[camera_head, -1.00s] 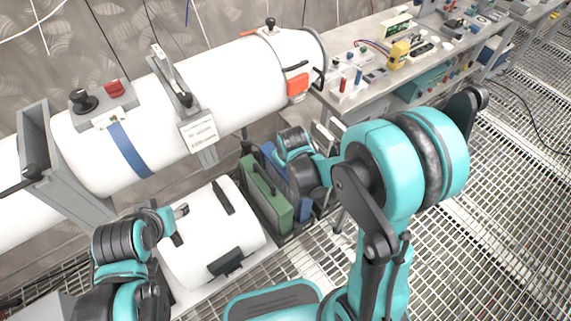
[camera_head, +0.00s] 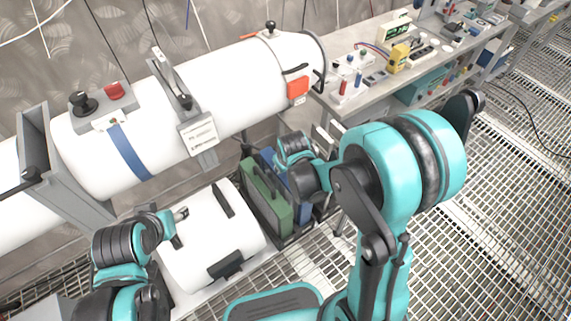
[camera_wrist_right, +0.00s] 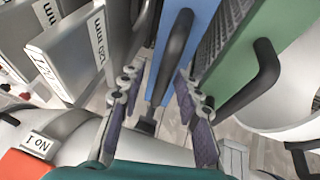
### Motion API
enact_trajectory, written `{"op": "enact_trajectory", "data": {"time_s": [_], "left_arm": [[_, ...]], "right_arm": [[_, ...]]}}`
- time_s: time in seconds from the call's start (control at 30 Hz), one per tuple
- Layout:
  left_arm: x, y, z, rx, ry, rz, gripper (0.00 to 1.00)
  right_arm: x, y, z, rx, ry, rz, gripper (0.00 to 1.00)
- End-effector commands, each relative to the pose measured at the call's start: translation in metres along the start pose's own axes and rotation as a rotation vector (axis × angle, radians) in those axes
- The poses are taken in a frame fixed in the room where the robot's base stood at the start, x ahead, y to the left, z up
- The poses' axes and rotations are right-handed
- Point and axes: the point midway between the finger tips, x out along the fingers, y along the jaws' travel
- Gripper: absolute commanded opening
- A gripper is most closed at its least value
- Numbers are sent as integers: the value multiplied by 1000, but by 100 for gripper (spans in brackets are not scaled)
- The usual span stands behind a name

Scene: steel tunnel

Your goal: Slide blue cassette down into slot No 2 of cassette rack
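The blue cassette (camera_head: 304,210) stands upright beside a green case (camera_head: 268,198), partly hidden by my right arm. In the right wrist view the blue cassette (camera_wrist_right: 200,22) shows its narrow side with a black handle (camera_wrist_right: 172,62). My right gripper (camera_wrist_right: 156,95) has its two fingers spread on either side of the handle's end; I cannot tell whether they touch it.
A large white tube (camera_head: 240,88) crosses above the cases. The white drum (camera_head: 205,238) lies left of the green case. A bench (camera_head: 375,85) with instruments stands behind. Open grating floor (camera_head: 490,190) lies at the right.

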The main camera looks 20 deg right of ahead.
Motion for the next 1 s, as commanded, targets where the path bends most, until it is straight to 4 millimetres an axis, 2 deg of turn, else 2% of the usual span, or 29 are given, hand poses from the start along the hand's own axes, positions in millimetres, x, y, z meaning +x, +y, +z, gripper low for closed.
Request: {"op": "enact_trajectory", "data": {"time_s": [0.4,0.7,0.87,1.0], "left_arm": [[-30,0,-22,0,0,0,51],[-38,0,-27,0,0,0,51],[-37,0,-27,0,0,0,51],[-37,0,-26,0,0,0,51]], "right_arm": [[-90,0,-1,-1,-1,1,33],[-122,1,2,10,3,2,33],[-155,6,13,82,37,2,33],[-195,11,33,189,88,4,33]]}}
